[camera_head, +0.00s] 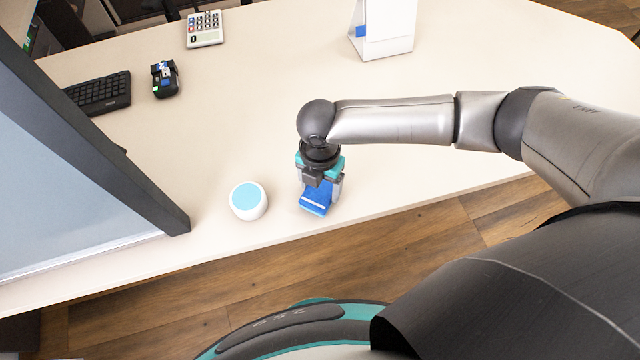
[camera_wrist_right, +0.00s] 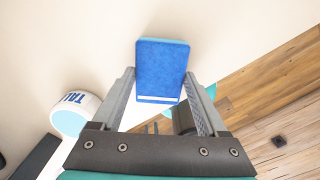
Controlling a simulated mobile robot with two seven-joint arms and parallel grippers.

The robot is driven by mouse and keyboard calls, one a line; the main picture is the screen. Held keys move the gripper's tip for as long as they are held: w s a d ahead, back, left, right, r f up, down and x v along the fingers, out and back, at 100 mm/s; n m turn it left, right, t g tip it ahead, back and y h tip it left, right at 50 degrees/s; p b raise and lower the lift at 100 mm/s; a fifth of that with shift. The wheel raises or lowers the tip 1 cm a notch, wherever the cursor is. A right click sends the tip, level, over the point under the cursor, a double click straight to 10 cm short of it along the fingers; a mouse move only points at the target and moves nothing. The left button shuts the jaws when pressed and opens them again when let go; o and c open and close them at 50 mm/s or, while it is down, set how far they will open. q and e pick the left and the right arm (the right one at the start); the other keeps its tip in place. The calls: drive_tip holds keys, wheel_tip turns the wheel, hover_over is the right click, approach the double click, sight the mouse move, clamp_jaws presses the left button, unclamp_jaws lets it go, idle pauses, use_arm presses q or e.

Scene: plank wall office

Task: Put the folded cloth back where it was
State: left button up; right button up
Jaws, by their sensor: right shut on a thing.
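The folded cloth (camera_head: 315,200) is blue with a pale stripe near one end. In the head view it is at the front edge of the cream desk (camera_head: 400,120). My right gripper (camera_head: 320,187) points down from above and is shut on the cloth. In the right wrist view the cloth (camera_wrist_right: 162,72) shows between the two fingers of my right gripper (camera_wrist_right: 160,88). Whether the cloth touches the desk or hangs just above it, I cannot tell. My left gripper is not in view.
A white round thing with a light blue top (camera_head: 248,200) stands just left of the gripper. A dark-framed panel (camera_head: 100,130) stands at the left. A stapler-like black item (camera_head: 165,78), keyboard (camera_head: 100,92), calculator (camera_head: 204,28) and white stand-up card (camera_head: 385,30) are farther back. The desk's middle is clear.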

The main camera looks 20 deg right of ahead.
sight(319, 191)
drive_tip(key=o, duration=1.1)
wheel_tip(319, 191, up, 12)
drive_tip(key=p, duration=0.3)
